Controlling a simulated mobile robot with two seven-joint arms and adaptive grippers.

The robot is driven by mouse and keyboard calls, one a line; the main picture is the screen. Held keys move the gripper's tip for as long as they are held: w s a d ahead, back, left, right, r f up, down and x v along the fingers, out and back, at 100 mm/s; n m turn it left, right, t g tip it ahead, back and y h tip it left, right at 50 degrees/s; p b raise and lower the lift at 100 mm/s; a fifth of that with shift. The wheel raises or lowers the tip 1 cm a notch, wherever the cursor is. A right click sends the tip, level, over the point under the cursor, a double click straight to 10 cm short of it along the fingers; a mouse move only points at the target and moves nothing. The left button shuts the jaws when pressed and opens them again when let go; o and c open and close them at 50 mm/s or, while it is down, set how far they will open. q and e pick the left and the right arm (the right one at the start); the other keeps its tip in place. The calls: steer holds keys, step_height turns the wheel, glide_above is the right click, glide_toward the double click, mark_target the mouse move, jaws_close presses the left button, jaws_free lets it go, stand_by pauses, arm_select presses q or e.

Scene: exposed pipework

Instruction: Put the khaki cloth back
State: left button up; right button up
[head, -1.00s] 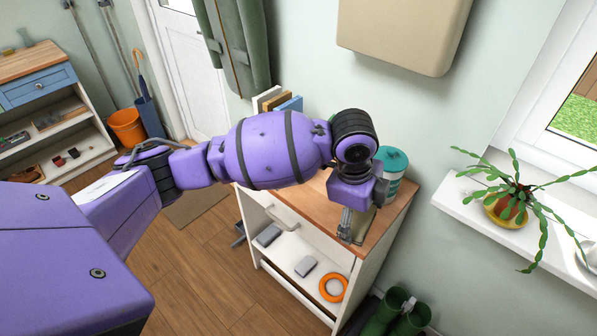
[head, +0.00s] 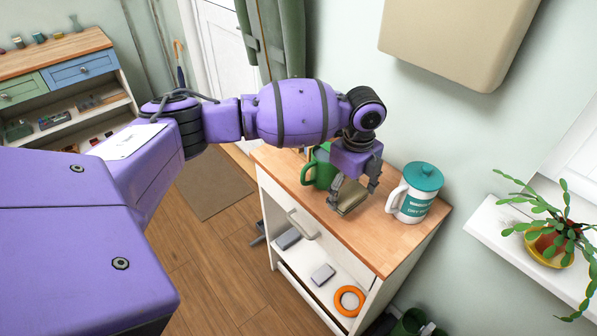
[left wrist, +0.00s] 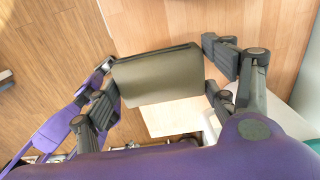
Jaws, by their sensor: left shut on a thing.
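The khaki cloth (head: 350,196) is a small folded block held between the fingers of my left gripper (head: 352,194), just over the wooden top of the white cabinet. In the left wrist view the cloth (left wrist: 160,76) lies between the two dark fingers of my left gripper (left wrist: 168,85). I cannot tell whether the cloth touches the cabinet top (head: 290,173). My right gripper is not in view.
A green mug (head: 319,170) stands left of the gripper, partly hidden by it. A white mug with a teal lid (head: 416,192) stands close on its right. An orange ring (head: 349,301) and grey blocks lie on the shelf below. A potted plant (head: 550,240) is on the sill.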

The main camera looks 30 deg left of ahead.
mark_target(346, 197)
arm_select(q)
steer(key=shift+w+a+f, duration=0.15)
steer(key=shift+w+f, duration=0.15)
steer(key=shift+f, duration=0.15)
steer(key=f, duration=0.3)
steer(key=shift+w+a, duration=0.2)
steer(key=shift+w, duration=0.05)
steer(key=shift+f, duration=0.3)
steer(key=o, duration=0.8)
steer(key=shift+o, duration=1)
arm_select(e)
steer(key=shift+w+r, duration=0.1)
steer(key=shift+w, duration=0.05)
